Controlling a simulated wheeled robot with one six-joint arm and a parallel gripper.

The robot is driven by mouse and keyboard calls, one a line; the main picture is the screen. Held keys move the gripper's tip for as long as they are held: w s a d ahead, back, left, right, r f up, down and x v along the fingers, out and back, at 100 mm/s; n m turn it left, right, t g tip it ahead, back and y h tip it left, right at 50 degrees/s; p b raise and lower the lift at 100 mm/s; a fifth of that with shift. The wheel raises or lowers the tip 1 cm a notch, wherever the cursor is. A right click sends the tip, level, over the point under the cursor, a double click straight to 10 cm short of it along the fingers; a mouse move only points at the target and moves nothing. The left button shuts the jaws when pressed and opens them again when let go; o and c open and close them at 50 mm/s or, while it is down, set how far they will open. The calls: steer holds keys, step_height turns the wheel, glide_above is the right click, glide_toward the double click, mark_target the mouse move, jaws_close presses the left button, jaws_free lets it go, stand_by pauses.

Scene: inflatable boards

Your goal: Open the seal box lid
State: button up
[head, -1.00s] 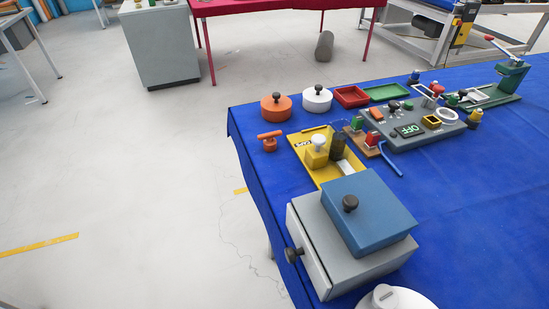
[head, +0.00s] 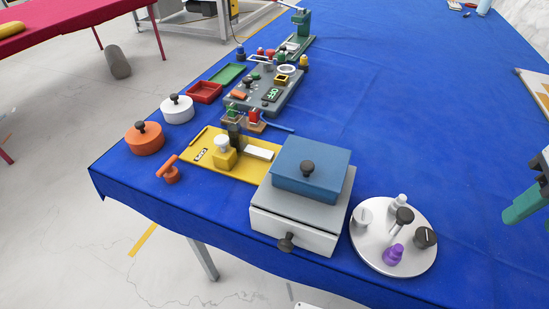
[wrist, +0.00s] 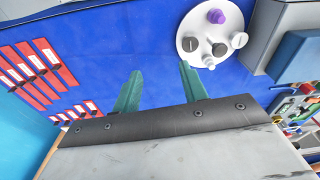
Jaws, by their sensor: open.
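A round orange box (head: 144,143) and a round white box (head: 177,112), each with a dark knob, stand at the table's left edge. No seal label is readable. My gripper (wrist: 160,68) has its two green fingers apart and empty, over bare cloth. In the head view, a finger (head: 525,204) shows at the right edge, well right of the boxes.
A white round plate (head: 373,245) with several small knobs lies right of the grey box. A yellow tray (head: 235,170) and a grey panel (head: 255,102) stand behind. Red strips (wrist: 35,68) lie left in the wrist view. The blue table (head: 410,110) is clear right of centre.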

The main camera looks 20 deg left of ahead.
steer(key=w+a+r+n, duration=0.1)
steer(key=w+a+r, duration=0.25)
steer(key=a, duration=0.35)
steer(key=n+g, duration=0.1)
steer(key=n, duration=0.1)
glide_above(307, 164)
steer(key=shift+d+r, duration=0.1)
steer(key=shift+r, duration=0.2)
steer(key=shift+f, duration=0.3)
step_height(307, 164, down, 7)
steer(key=shift+f, duration=0.1)
steer(key=shift+c, duration=0.3)
jaws_close()
